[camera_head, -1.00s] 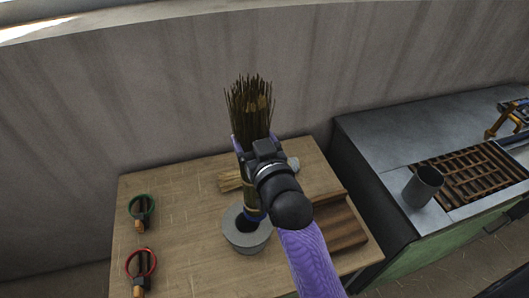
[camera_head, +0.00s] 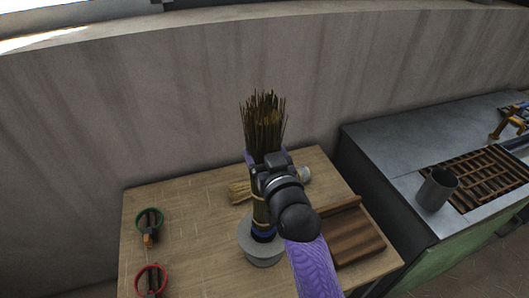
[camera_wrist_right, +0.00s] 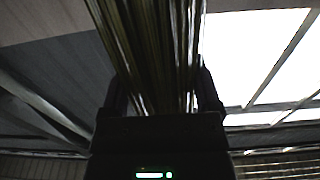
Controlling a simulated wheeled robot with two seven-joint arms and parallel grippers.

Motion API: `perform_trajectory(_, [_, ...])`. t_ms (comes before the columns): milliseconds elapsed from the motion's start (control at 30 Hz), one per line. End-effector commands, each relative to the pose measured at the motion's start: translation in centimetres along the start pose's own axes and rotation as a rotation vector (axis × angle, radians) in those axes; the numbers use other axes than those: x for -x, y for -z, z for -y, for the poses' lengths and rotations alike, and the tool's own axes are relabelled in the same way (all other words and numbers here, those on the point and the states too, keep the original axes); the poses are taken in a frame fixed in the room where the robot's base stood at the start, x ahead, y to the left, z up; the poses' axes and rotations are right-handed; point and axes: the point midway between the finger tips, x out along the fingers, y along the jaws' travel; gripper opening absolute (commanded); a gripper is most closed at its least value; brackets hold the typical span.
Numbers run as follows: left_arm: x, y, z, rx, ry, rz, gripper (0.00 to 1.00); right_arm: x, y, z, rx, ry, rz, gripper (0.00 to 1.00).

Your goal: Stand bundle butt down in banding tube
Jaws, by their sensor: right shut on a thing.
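The bundle (camera_head: 265,118) is a sheaf of brown-green bristles, held upright with its bristly end up. My right gripper (camera_head: 266,162) is shut on its middle. Bristles also fill the right wrist view (camera_wrist_right: 150,50), between the fingers. The bundle's lower end has a blue band (camera_head: 263,236) and meets the top of the grey round banding tube (camera_head: 262,254) on the wooden table. The bundle covers the tube's mouth, so I cannot tell how deep the butt sits inside. My left gripper is not in view.
A brown wooden tray (camera_head: 352,240) lies right of the tube. A loose straw bunch (camera_head: 239,192) lies behind. Green-ringed (camera_head: 149,222) and red-ringed (camera_head: 151,280) items lie at left. A grey cup (camera_head: 438,188) and rusty grate (camera_head: 490,177) are on the bench at right.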

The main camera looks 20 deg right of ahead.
Motion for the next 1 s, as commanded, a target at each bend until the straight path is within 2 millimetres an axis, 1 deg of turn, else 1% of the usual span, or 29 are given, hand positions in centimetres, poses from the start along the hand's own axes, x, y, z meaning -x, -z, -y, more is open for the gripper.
perform_trajectory(33, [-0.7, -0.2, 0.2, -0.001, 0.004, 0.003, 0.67, 0.0, -1.0, 0.0, 0.000, 0.000, 0.001, 0.38])
perform_trajectory(200, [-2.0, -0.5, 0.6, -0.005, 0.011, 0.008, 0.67, 0.0, -2.8, 0.0, 0.000, 0.001, 0.001, 0.38])
perform_trajectory(700, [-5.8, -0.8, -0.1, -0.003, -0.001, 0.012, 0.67, 0.0, -8.3, 0.1, 0.000, 0.001, 0.000, 0.38])
perform_trajectory(800, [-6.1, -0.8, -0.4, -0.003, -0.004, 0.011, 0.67, 0.0, -8.8, 0.1, 0.000, 0.001, -0.001, 0.38])
perform_trajectory(1000, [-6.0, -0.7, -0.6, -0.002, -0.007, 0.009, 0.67, 0.0, -8.7, 0.1, 0.000, 0.001, -0.001, 0.38])
